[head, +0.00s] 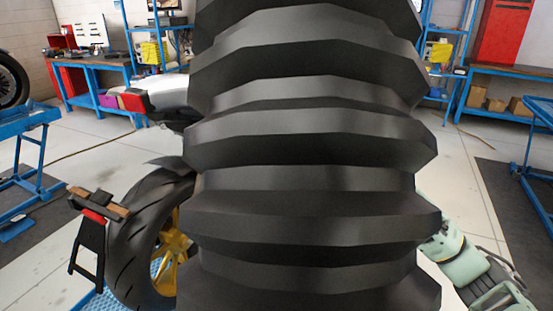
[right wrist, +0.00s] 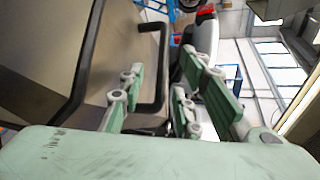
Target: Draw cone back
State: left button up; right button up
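A large black ribbed hose or bellows fills the middle of the head view (head: 310,150) and hides much of what is behind it. I cannot make out a cone for certain. In the right wrist view a broad grey-brown panel with a black rim (right wrist: 50,50) is on the left, with a black angular handle (right wrist: 152,30) in front of it. My right gripper (right wrist: 157,85) is open, its green fingers apart, with part of the handle appearing between them; contact is unclear. My right arm enters the head view at the lower right. My left gripper is not in view.
A motorcycle with a yellow-rimmed rear wheel (head: 172,262) stands behind the hose, partly hidden. Blue workbenches (head: 100,62) line the back wall, with a red cabinet (head: 503,30) at right. Blue lift frames (head: 22,150) stand at both sides. Pale floor shows between.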

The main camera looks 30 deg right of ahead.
aim_at(282, 188)
jog(key=shift+v, duration=3.1)
